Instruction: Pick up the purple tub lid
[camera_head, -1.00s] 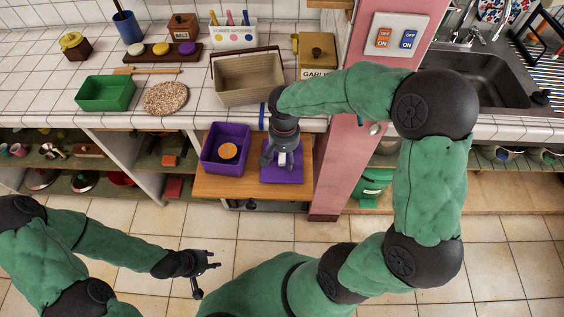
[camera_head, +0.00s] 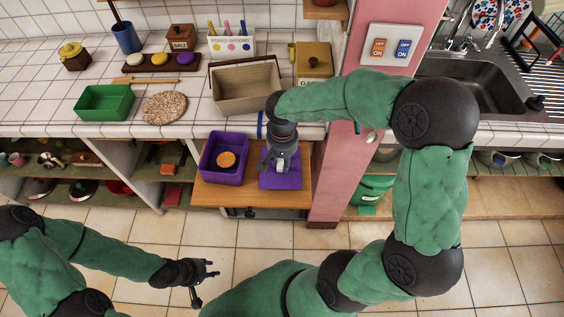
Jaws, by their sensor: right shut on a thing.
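The purple tub lid (camera_head: 292,182) is a flat purple square at the right of the small wooden shelf. My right gripper (camera_head: 279,168) points down over it and is shut on it, covering its middle. I cannot tell whether the lid is clear of the wood. The purple tub (camera_head: 209,174) stands open just left of the lid, with a round orange-brown thing (camera_head: 227,159) inside. My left gripper (camera_head: 205,283) is over the floor at the lower left, well away from the lid, with its fingers apart and nothing between them.
The wooden shelf (camera_head: 240,197) is pulled out below the tiled counter. A pink post (camera_head: 336,180) stands close on its right. On the counter above are a beige bin (camera_head: 245,88), a green tub (camera_head: 103,103) and a round speckled mat (camera_head: 165,107).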

